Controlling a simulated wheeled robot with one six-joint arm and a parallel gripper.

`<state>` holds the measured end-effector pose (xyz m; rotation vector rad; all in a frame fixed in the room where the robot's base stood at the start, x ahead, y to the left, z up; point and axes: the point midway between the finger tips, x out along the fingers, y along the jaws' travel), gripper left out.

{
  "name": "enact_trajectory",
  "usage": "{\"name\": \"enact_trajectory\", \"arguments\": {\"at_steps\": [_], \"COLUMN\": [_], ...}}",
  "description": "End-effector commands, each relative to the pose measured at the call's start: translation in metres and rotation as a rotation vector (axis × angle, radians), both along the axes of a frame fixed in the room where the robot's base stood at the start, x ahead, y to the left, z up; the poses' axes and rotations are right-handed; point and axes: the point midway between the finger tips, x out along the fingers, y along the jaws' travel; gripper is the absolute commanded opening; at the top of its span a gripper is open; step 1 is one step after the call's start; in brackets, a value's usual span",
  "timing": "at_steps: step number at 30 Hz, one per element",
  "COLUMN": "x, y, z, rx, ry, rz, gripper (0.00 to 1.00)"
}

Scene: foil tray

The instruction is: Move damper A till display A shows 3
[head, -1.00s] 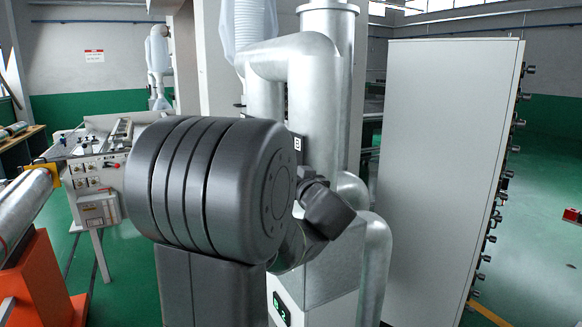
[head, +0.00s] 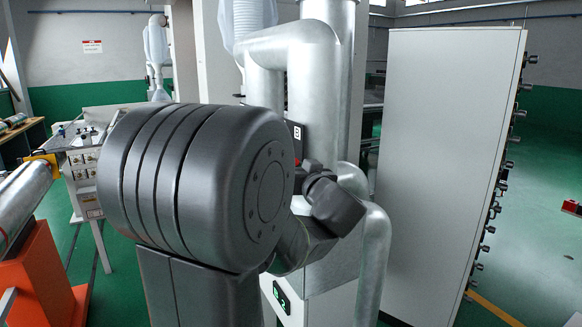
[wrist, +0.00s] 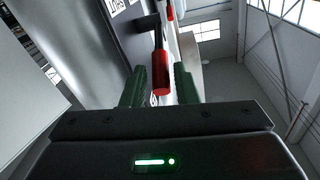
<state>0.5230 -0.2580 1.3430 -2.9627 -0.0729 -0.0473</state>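In the wrist view a red damper handle (wrist: 160,74) on a dark lever lies between the two green fingers of my gripper (wrist: 158,76). The gripper is open, with a gap beside the handle. The letter of this damper is not readable. A second red handle (wrist: 170,11) shows further off at the top. In the head view my arm hides the gripper. A small red part (head: 298,163) shows just below a black plate marked B (head: 295,130). A green-lit display (head: 281,297) low on the unit seems to read 2; its letter is unclear. I cannot make out display A.
Thick metal ducts (head: 322,85) stand directly behind my arm, with a thinner bent pipe (head: 374,255) at their right. A tall pale cabinet (head: 445,150) stands further right. An orange stand (head: 40,275) with a metal roller is at the left.

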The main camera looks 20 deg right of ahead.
Motion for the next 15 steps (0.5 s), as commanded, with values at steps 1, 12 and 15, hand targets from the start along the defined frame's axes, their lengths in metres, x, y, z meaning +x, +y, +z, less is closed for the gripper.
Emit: {"name": "enact_trajectory", "arguments": {"at_steps": [1, 12, 15], "x": [-0.012, -0.081, -0.092], "y": [-0.002, -0.005, -0.005], "z": [-0.001, -0.004, -0.004], "rx": [-0.002, -0.002, -0.001], "ry": [-0.001, 0.0, 0.0], "rz": [-0.006, -0.005, -0.004], "gripper": [0.27, 0.27, 0.27]}}
